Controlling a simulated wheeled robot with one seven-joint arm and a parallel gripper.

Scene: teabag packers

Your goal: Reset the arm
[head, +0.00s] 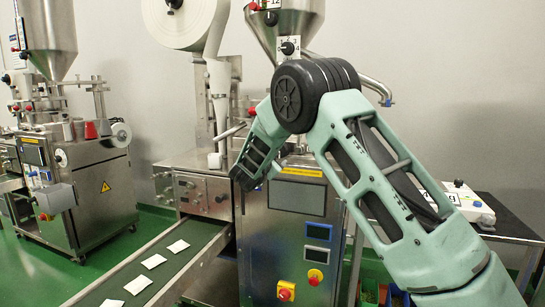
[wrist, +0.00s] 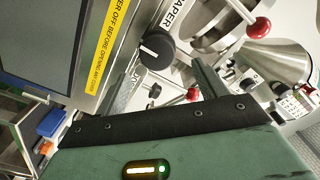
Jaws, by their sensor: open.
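My green arm is bent in front of the central packing machine (head: 246,250) in the head view. Its forearm points down and left from the black elbow joint. The fingers are not clear in the head view. In the wrist view my gripper (wrist: 168,85) is open, with its two fingers apart and nothing held between them. Behind the fingers are a black knob (wrist: 157,47) and a yellow warning strip (wrist: 108,45) on the machine.
A conveyor (head: 160,278) with several white teabags (head: 153,261) runs out at the lower left. A second machine (head: 90,190) stands at the far left. A paper roll (head: 180,18) and a steel hopper (head: 290,22) are above. A dark table (head: 510,218) is at right.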

